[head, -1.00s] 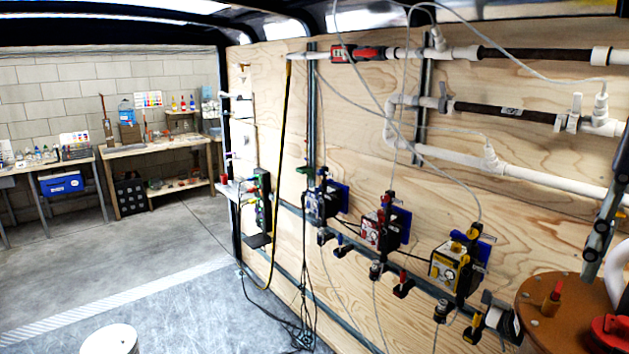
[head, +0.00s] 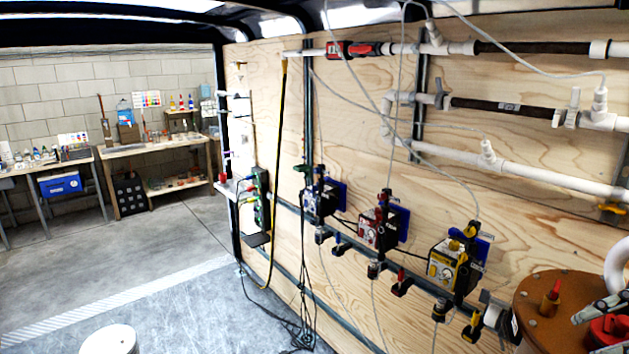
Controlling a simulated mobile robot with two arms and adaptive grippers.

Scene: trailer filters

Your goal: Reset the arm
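A grey, finger-like part, which looks like my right gripper (head: 602,308), shows at the right edge. It is over the brown round lid (head: 545,300), close to a red fitting (head: 608,328). It is partly cut off by the frame edge, and I cannot tell whether its fingers are open or shut. I see nothing held in it. My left gripper is not in view.
White and dark pipes (head: 530,170) run along the plywood wall on the right. Several pump units, including a yellow one (head: 445,268), sit on a rail below. Loose tubes hang there. A workbench (head: 150,150) stands at the back. The grey floor at left is mostly clear.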

